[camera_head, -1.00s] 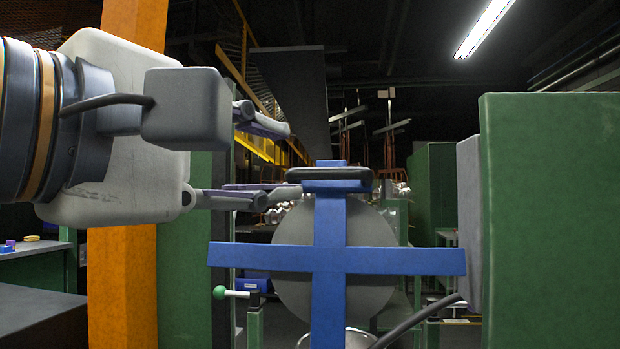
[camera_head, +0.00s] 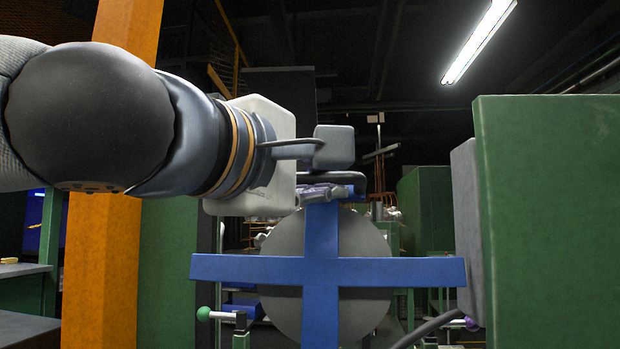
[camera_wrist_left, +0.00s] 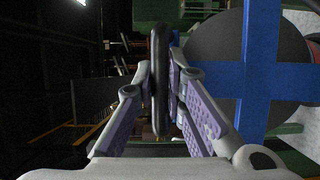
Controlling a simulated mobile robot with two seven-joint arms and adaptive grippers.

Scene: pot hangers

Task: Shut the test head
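The test head shows as a blue cross-shaped frame (camera_head: 321,270) in front of a round grey disc (camera_head: 283,240), in the middle of the head view. A black bar handle (camera_head: 352,180) sits at the top of the cross. The blue cross (camera_wrist_left: 255,80) and the handle (camera_wrist_left: 160,80) also show in the left wrist view. My left gripper (camera_head: 325,191) reaches in from the left to the handle. In the wrist view its purple-padded fingers lie close against both sides of the handle and look shut on it. My right gripper is out of view.
A large green cabinet (camera_head: 550,220) with a grey plate (camera_head: 466,230) on its side stands at the right. An orange post (camera_head: 112,250) stands at the left. A lever with a green knob (camera_head: 204,314) is below the cross's left arm. A dark cable (camera_head: 430,326) runs low at the right.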

